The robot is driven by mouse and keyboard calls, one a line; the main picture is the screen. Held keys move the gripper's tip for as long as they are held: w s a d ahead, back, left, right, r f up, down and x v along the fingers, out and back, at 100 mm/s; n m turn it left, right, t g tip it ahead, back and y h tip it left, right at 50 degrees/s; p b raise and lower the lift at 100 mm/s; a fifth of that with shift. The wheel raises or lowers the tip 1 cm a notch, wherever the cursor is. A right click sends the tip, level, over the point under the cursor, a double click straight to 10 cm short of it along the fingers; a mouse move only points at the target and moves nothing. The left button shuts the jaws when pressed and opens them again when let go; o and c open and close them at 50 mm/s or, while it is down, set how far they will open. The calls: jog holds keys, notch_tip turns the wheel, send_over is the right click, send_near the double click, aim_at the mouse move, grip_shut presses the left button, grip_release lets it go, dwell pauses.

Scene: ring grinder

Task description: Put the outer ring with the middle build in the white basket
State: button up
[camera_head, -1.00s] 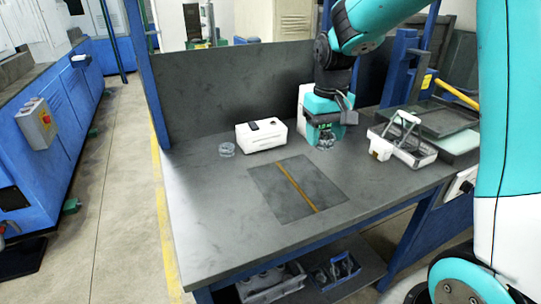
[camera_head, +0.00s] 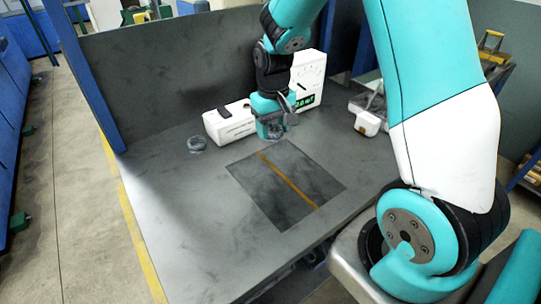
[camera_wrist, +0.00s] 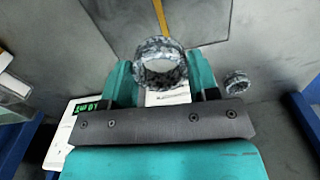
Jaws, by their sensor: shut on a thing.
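My gripper (camera_head: 271,134) is shut on a grey metal ring (camera_wrist: 160,62). In the wrist view the ring sits between the teal fingers, with its opening toward the camera. In the head view my gripper is low over the table, just behind the dark mat, and mostly hides the held ring. A second, smaller-looking grey ring (camera_head: 197,144) lies on the table to the left; it also shows in the wrist view (camera_wrist: 237,82). Which ring has the middle build I cannot tell.
A white box (camera_head: 229,122) with a dark top panel stands left of my gripper. A white device with a green display (camera_head: 305,101) stands behind it to the right. The dark mat with a yellow stripe (camera_head: 286,183) is bare. A grey panel closes the back.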

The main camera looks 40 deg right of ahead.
aim_at(273, 167)
notch_tip(273, 167, down, 10)
jog(key=shift+f+p, duration=0.25)
jog(key=shift+p, duration=0.1)
jog(key=shift+f, duration=0.15)
jog(key=o, duration=1)
jog(key=shift+o, duration=0.2)
